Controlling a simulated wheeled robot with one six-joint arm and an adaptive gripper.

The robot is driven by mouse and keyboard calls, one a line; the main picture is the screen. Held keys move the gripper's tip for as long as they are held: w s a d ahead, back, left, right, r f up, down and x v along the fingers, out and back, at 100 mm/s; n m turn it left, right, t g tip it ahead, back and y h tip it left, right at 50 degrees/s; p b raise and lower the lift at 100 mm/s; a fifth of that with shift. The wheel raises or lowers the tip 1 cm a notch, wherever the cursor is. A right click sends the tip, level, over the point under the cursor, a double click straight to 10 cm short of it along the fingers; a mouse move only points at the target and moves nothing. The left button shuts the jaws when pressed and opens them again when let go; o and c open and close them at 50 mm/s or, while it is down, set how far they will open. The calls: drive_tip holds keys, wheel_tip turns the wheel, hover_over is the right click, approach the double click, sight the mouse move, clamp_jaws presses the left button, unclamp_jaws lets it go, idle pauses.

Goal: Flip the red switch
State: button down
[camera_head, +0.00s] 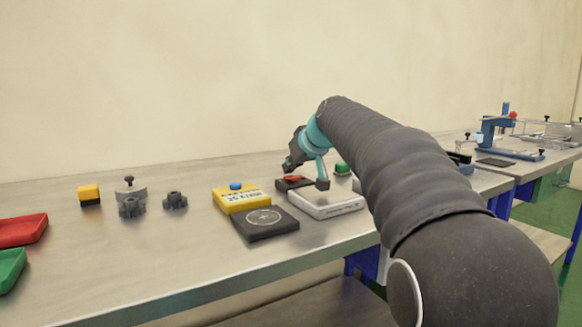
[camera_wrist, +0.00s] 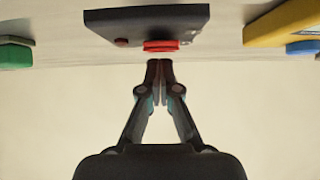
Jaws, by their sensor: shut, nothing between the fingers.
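The red switch (camera_head: 292,179) sits on a dark box (camera_head: 283,187) on the table, partly behind my arm's end in the head view. In the wrist view the red switch (camera_wrist: 161,45) shows on the side of the dark box (camera_wrist: 148,20), at the top middle. My gripper (camera_wrist: 159,62) is shut and empty, its fingertips together just below the red switch in that picture. I cannot tell whether the tips touch it.
A white device (camera_head: 325,204), a yellow box with a blue button (camera_head: 236,198) and a black plate (camera_head: 265,222) stand close by. A green block (camera_head: 342,169) is just right. Red (camera_head: 22,230) and green (camera_head: 10,268) trays lie at the left.

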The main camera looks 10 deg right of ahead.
drive_tip(key=shift+r, duration=0.5)
wheel_tip(320, 180, up, 4)
drive_tip(key=shift+f, duration=0.15)
drive_tip(key=s+d+r, duration=0.1)
drive_tip(key=s+r, duration=0.4)
drive_tip(key=r, duration=0.2)
drive_tip(key=shift+d, duration=0.35)
drive_tip(key=shift+s, duration=0.1)
